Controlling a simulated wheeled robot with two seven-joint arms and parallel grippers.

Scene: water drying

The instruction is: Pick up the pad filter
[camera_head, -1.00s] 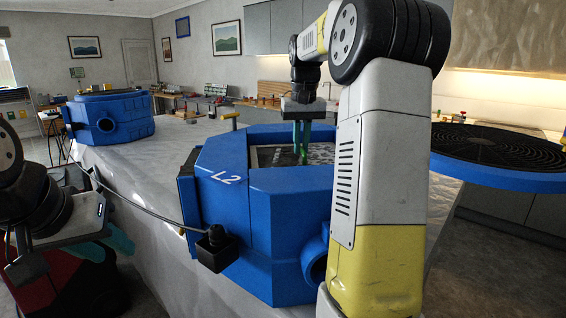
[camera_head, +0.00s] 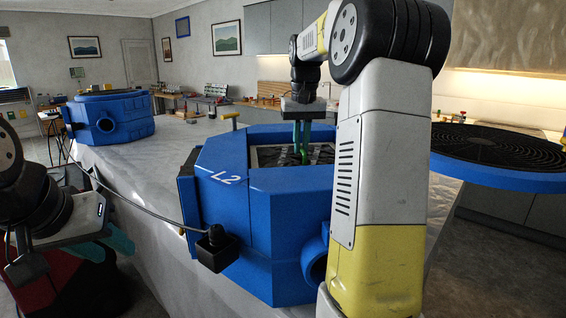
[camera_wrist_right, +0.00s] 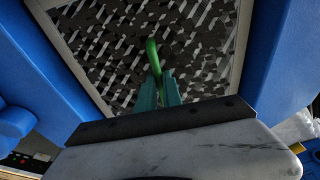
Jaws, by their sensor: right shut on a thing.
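The pad filter (camera_head: 268,156) is a dark, light-streaked square pad with a pale frame, inside the open blue housing marked L2 (camera_head: 225,205). It fills much of the right wrist view (camera_wrist_right: 205,58), where a bright green handle (camera_wrist_right: 152,50) stands at its middle. My right gripper (camera_head: 302,155) reaches down into the housing from above. Its teal fingers (camera_wrist_right: 159,88) are shut on the green handle; their tips partly hide it. The pad still lies within the housing walls. My left gripper (camera_head: 108,246) hangs at the lower left, away from the housing; its finger gap is unclear.
A round blue lid with a black grille (camera_head: 495,148) is at the right. A second blue housing (camera_head: 110,118) stands further back on the grey-white table (camera_head: 150,185). A black box (camera_head: 215,250) with a cable is on the housing's front left. Blue walls surround my right gripper closely.

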